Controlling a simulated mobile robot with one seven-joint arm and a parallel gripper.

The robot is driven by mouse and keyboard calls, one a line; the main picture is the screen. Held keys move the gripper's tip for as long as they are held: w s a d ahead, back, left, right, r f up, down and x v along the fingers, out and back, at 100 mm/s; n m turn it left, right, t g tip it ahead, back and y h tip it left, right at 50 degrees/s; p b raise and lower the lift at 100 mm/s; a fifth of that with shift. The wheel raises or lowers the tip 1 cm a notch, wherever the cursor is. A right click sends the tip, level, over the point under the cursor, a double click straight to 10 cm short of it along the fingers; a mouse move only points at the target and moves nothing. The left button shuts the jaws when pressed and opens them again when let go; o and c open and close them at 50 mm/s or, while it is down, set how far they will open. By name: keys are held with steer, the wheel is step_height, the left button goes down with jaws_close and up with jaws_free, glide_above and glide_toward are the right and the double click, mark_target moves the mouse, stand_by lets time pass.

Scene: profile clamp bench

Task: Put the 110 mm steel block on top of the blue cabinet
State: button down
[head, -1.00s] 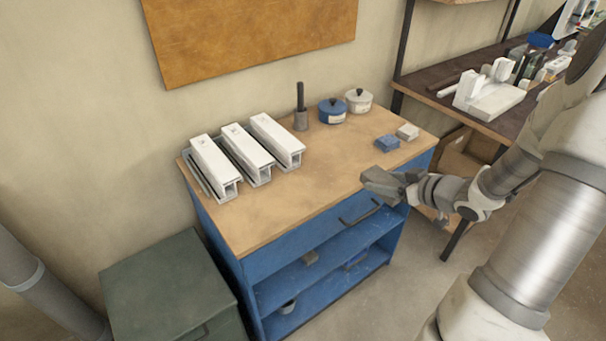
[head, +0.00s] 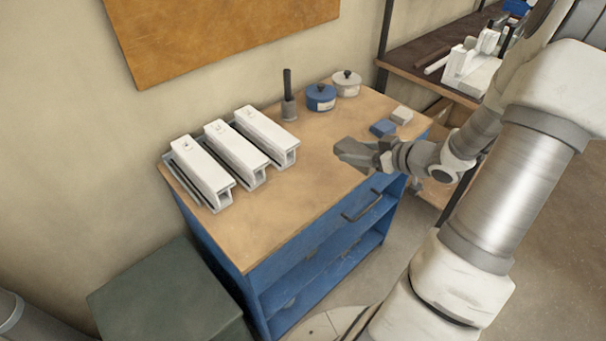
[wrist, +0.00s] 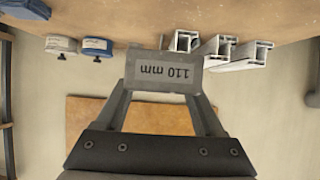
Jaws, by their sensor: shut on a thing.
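My gripper (wrist: 164,100) is shut on the 110 mm steel block (wrist: 150,72), a grey block whose "110 mm" label shows upside down in the wrist view. In the head view my gripper (head: 362,153) holds the block over the right front part of the blue cabinet's wooden top; any gap between block and top is hard to judge. The blue cabinet (head: 225,238) stands against the wall, with a drawer handle and open shelves at the front. Its tan top (head: 260,220) is bare in the middle and front.
Three white profiles in grey holders (head: 205,170) stand on the top's left. A dark-handled tool in a cup (head: 289,108), a blue tin (head: 320,98), a white tin (head: 346,84), a blue block (head: 382,127) and a pale block (head: 401,115) line the back and right. A green cabinet (head: 160,295) stands lower left.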

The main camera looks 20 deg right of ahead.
steer(key=b, duration=0.4)
glide_above(309, 179)
step_height(309, 179, down, 7)
steer(key=shift+s+r, duration=0.1)
steer(key=shift+f+b, duration=0.45)
steer(key=shift+f, duration=1.55)
steer(key=shift+f, duration=0.2)
jaws_free()
